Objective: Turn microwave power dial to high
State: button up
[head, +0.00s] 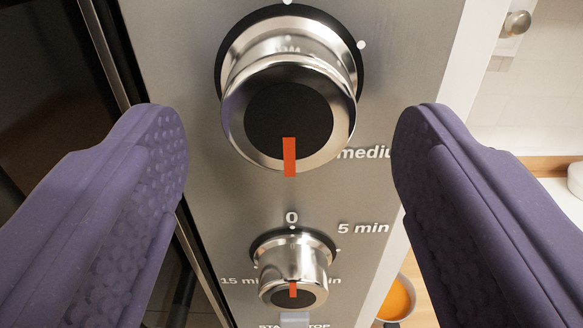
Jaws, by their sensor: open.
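The upper dial (289,115) is a large chrome knob with a black face on a steel control panel (190,60). Its orange mark points straight down, and the partly hidden label "mediu" (362,154) stands at its lower right. No label reading "high" is visible. My gripper (290,150) is open, with one purple finger on each side of the upper dial. Both fingers appear apart from the dial, with wide gaps. A smaller chrome timer dial (293,268) sits below, its orange mark also pointing down.
Below the timer dial is a grey button (295,320) with a partly cut-off "START/STOP" label. A dark glass door (50,70) with a metal edge is at left. At right are a round metal knob (517,23), a pot with orange contents (397,299) and a white container (576,178).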

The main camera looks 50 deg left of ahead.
jog(key=v, duration=0.7)
